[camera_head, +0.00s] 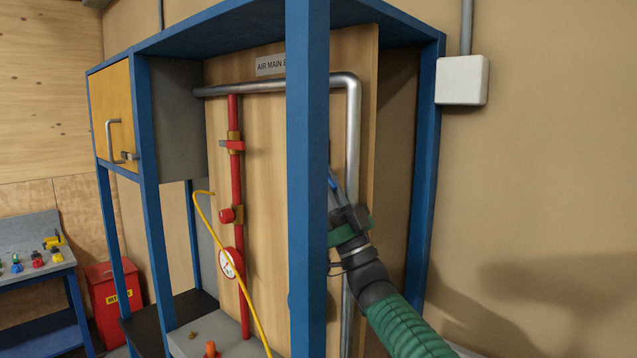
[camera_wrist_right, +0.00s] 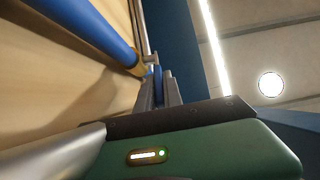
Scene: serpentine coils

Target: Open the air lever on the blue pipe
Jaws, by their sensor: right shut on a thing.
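The blue pipe (camera_wrist_right: 95,25) runs across the upper left of the right wrist view, with a brass-coloured fitting (camera_wrist_right: 138,68) at its lower end. In the head view the blue frame post hides the pipe. My right gripper (camera_wrist_right: 157,88) is shut on a thin blue piece, seemingly the air lever (camera_wrist_right: 157,73), just beside the fitting. In the head view my right gripper (camera_head: 335,188) reaches in behind the post, its tips partly hidden. How far the lever is turned cannot be told. My left gripper is not in view.
The blue frame post (camera_head: 308,180) stands close in front of my right gripper. A grey pipe (camera_head: 353,140) runs down behind it. A red pipe (camera_head: 235,180) with a gauge (camera_head: 231,262) and a yellow hose (camera_head: 237,275) are to the left. A white box (camera_head: 461,80) is on the right wall.

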